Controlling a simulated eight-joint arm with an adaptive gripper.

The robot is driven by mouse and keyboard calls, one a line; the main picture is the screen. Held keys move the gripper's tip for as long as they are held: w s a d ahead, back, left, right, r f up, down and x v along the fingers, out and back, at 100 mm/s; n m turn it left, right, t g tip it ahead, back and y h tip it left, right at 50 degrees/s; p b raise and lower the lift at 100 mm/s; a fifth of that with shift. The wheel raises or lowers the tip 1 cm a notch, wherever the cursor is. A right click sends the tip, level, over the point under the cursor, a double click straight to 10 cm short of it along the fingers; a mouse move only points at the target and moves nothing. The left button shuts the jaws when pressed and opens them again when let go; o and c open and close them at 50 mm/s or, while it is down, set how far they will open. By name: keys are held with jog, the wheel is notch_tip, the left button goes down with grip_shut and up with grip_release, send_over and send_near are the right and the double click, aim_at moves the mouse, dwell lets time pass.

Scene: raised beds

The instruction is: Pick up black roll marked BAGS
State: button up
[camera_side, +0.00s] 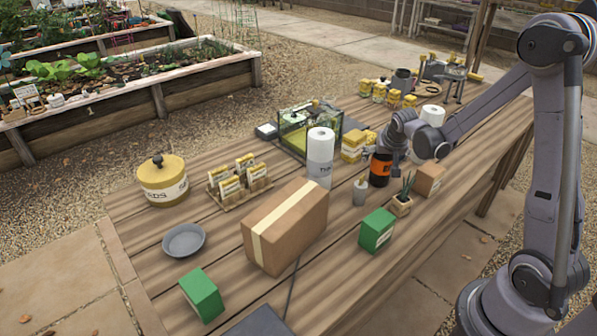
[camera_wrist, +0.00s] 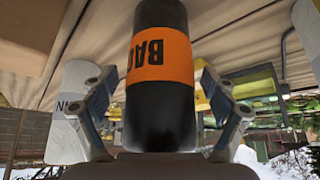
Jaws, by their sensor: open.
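The black roll (camera_side: 380,179) with an orange band stands upright on the wooden table in the side view. In the wrist view the roll (camera_wrist: 160,110) fills the middle, and its orange band shows the letters "BA", upside down. My gripper (camera_wrist: 162,98) is open, with one finger on each side of the roll. A narrow gap seems to show between the right finger and the roll; contact on the left is unclear. In the side view my gripper (camera_side: 391,150) is at the upper part of the roll and partly hides it.
A white roll (camera_side: 319,155) and a grey bottle (camera_side: 360,191) stand left of the black roll. A small potted plant (camera_side: 402,202) and a brown box (camera_side: 429,179) stand close on the right. Yellow boxes (camera_side: 352,148) and another white roll (camera_side: 432,116) are behind.

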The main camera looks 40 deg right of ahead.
jog(key=c, duration=1.5)
